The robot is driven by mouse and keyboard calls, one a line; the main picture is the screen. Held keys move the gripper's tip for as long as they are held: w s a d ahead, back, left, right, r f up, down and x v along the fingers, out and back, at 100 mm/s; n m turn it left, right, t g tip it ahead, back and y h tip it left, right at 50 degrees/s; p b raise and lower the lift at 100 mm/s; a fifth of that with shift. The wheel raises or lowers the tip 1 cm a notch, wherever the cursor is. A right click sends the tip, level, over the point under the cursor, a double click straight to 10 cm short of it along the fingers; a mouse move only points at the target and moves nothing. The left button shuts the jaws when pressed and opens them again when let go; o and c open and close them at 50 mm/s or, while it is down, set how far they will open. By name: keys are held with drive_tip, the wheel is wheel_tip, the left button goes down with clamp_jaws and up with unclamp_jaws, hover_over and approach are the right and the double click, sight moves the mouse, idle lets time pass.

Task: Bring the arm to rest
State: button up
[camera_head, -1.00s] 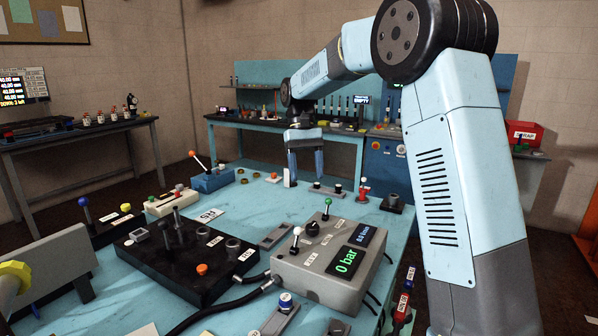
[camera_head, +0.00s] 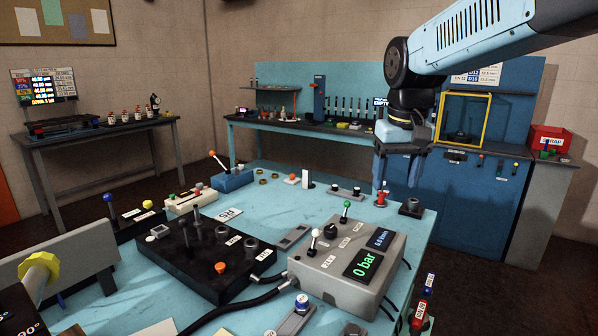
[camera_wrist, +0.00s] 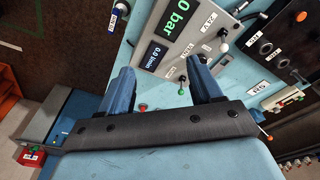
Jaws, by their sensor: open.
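My gripper (camera_head: 400,178) hangs at the far right corner of the light blue table (camera_head: 330,280), pointing down, its two blue fingers apart. Nothing shows between the fingers. In the wrist view my gripper (camera_wrist: 165,85) also shows its two blue fingers spread, with the grey pump box (camera_wrist: 190,40) beyond them. In the head view a small red-knobbed part (camera_head: 381,198) stands just below the fingers; I cannot tell whether they touch it. My arm reaches in from the upper right.
The grey box (camera_head: 350,262) reads 0 bar. A black manifold block (camera_head: 200,278) stands left of it, with a black hose (camera_head: 240,305) in front. A blue cabinet (camera_head: 470,205) with a yellow frame (camera_head: 487,120) and a red scrap bin (camera_head: 550,138) stand behind. Dark floor is free at right.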

drive_tip(key=s+d+f+t, duration=0.2)
drive_tip(key=s, duration=0.4)
drive_tip(key=s+d+f+m+t, duration=0.1)
drive_tip(key=s+d+f+t, duration=0.1)
drive_tip(key=s, duration=0.4)
drive_tip(key=shift+s+d+f, duration=0.3)
drive_tip(key=shift+s+d, duration=0.05)
idle(1.2)
